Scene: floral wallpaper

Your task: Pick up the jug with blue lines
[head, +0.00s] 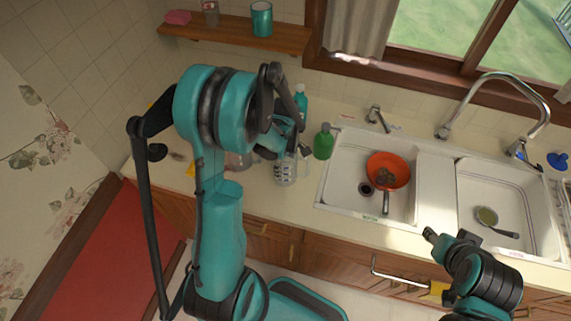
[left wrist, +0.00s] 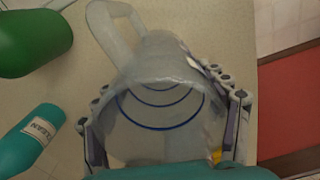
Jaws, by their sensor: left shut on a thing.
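The clear jug with blue lines (left wrist: 160,100) fills the middle of the left wrist view, with its handle (left wrist: 115,30) pointing to the top left. My left gripper (left wrist: 165,115) has a finger on each side of the jug and is shut on it.
A green bottle (head: 323,142) and a teal bottle (head: 301,98) stand close to the jug. A wooden shelf (head: 235,32) is above. My left arm hides the counter's left part.

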